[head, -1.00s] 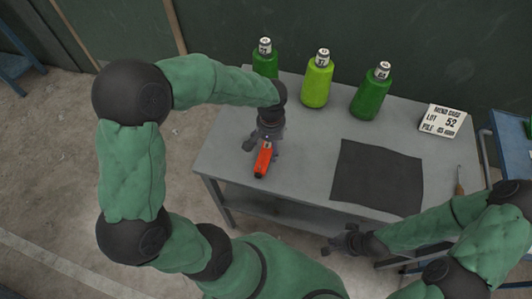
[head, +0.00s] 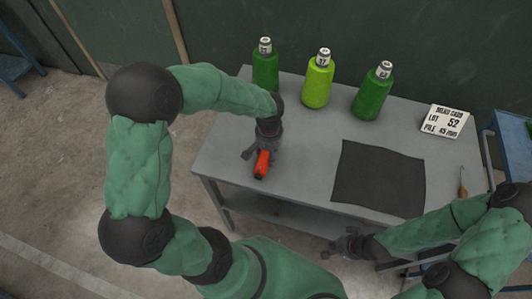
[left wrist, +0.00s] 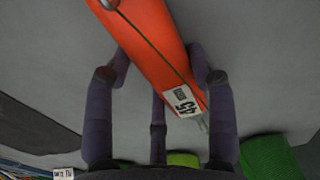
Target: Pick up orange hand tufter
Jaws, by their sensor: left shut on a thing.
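The orange hand tufter (head: 262,166) is at the left end of the grey table, with my left gripper (head: 259,156) over it. In the left wrist view the tufter (left wrist: 158,42) runs at a slant between the dark fingers (left wrist: 165,70), with a white label reading 45 on its side. My left gripper is shut on it. I cannot tell whether the tufter touches the tabletop. My right gripper (head: 344,245) is open and empty beyond the table's front edge, away from the tufter.
Three green cones or bottles with labelled tops (head: 317,82) stand along the table's back edge. A dark square mat (head: 378,178) lies on the grey table (head: 310,140). A white lot card (head: 445,121) and a wooden-handled tool (head: 463,181) are at the right.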

